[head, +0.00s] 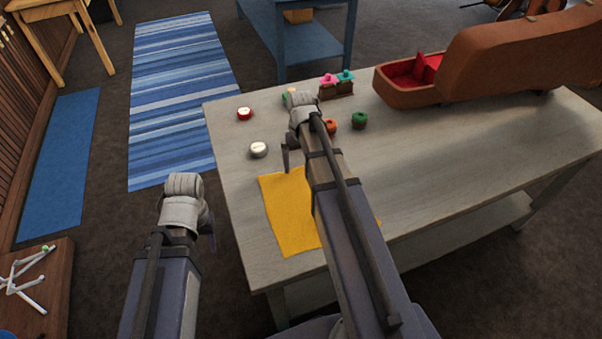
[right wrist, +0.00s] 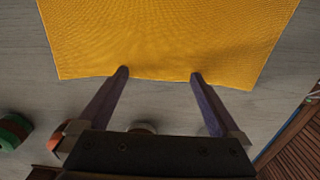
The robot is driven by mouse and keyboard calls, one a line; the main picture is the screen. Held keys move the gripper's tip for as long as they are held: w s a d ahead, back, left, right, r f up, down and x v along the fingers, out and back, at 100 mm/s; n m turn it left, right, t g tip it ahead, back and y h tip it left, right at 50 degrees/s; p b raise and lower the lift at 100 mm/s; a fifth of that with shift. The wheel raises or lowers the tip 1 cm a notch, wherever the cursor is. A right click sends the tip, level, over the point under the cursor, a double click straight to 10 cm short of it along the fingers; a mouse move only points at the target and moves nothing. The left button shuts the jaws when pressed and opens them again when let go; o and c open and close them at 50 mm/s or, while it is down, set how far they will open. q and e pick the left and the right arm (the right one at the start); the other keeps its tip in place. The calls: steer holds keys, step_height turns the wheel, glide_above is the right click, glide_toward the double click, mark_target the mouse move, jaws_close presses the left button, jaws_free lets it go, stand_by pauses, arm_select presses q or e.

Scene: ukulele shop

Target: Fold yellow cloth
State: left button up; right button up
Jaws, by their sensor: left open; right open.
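The yellow cloth (head: 287,212) lies spread on the grey wooden table (head: 450,170), near its front left corner. My right arm hides part of it in the head view. In the right wrist view the cloth (right wrist: 170,35) looks unfolded, with a slightly wavy near edge. My right gripper (right wrist: 160,75) is open and empty, its two fingertips apart at that edge. I cannot tell whether they touch the cloth. In the head view my left gripper (head: 209,232) is left of the table, away from the cloth. It is open, its fingers mostly hidden by the wrist.
Behind the cloth are a silver round tin (head: 258,149), a red round tin (head: 244,113), and orange (head: 331,124) and green (head: 360,120) round items. A small holder (head: 336,90) with pink and teal tops stands further back. An open brown instrument case (head: 500,60) fills the back right.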

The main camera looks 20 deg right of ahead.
steer(key=shift+c, duration=1)
